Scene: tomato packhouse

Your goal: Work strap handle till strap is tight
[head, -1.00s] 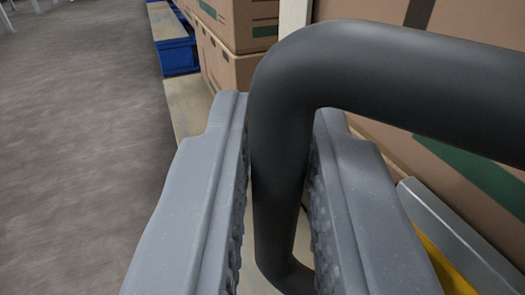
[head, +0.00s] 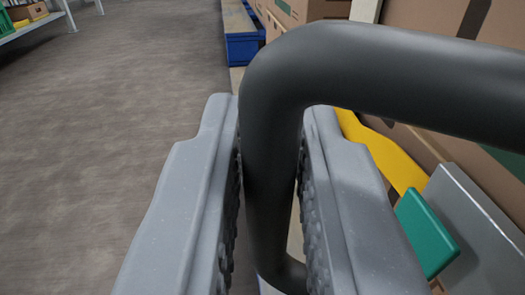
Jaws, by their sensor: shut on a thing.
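A thick dark grey bent bar, the strap handle (head: 275,110), fills the middle of the head view and runs off to the right. My gripper (head: 270,170) has its two grey ridged jaws on either side of the handle's downward leg and is shut on it. A yellow part (head: 390,155), a green block (head: 427,232) and a grey metal plate (head: 475,225) show to the right, behind the right jaw. I cannot tell how they join the handle. A dark strip (head: 474,18) runs down a carton. Whether the strap is tight cannot be seen.
Brown cartons (head: 425,20) stand close on the right and at the back. A shelf (head: 38,25) with produce boxes stands at the far upper left. The grey floor (head: 110,130) on the left is clear.

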